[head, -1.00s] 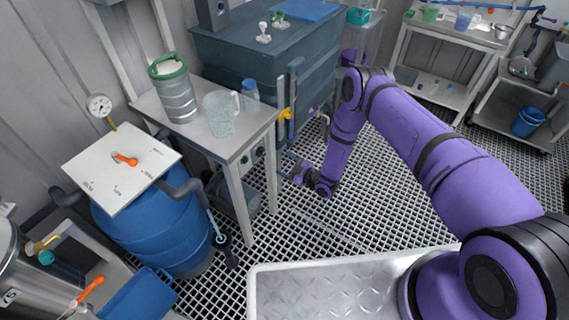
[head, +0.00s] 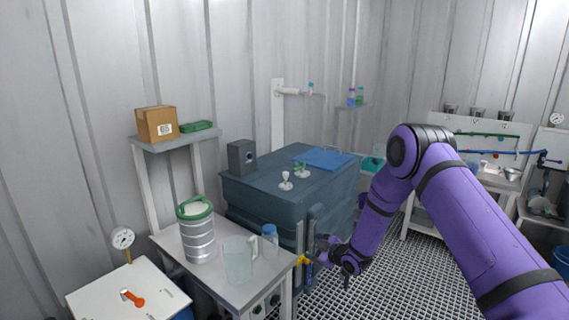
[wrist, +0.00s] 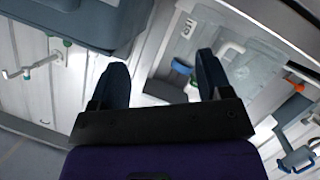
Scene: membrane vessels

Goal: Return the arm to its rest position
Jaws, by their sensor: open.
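My purple arm (head: 445,205) reaches in from the right of the head view, bent at a high elbow, with its forearm hanging down. My gripper (head: 322,254) is at its lower end, beside the dark blue tank (head: 270,208) and just right of the yellow valve handle (head: 302,260). In the wrist view the two dark fingers of my gripper (wrist: 158,72) stand apart, with nothing between them. Whether the gripper touches the tank's pipes cannot be told.
A side table (head: 215,285) holds a green-lidded steel canister (head: 198,238), a clear jug (head: 238,262) and a blue-capped bottle (head: 270,240). A white panel with an orange handle (head: 133,298) is at lower left. Open grated floor (head: 400,285) lies under my arm.

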